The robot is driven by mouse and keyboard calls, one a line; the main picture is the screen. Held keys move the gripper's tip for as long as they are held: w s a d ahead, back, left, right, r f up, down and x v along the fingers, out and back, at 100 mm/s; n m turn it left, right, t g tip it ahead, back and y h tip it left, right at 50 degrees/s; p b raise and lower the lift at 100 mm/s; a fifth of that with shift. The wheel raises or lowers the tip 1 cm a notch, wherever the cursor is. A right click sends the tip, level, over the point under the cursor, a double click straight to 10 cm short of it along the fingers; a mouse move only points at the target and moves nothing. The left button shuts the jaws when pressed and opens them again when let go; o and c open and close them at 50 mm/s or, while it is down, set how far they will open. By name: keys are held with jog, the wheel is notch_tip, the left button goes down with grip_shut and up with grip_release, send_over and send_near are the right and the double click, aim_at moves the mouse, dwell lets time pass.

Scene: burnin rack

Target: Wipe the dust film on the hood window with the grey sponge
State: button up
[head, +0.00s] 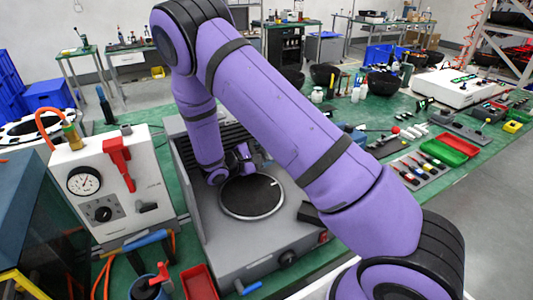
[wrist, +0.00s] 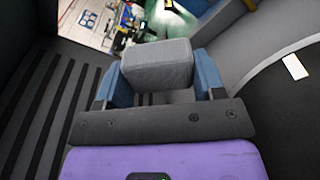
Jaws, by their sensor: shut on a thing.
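My gripper (wrist: 161,77) is shut on the grey sponge (wrist: 157,62), a block held between its two blue fingers in the wrist view. In the head view my forearm and wrist reach down over the grey machine with the round dark plate (head: 250,196); the sponge cannot be made out there. I cannot make out the dust film, or tell for sure which surface is the hood window. A dark-paned box (head: 35,225) stands at the left edge of the head view, apart from my gripper.
A white gauge box (head: 110,185) with a red handle stands left of the machine. A red tray (head: 199,283) lies in front of it. On the green bench at right are red and green bins (head: 455,147) and small tools. Dark slats (wrist: 45,110) lie left of the sponge.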

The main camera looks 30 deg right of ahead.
jog(key=shift+a, duration=1.5)
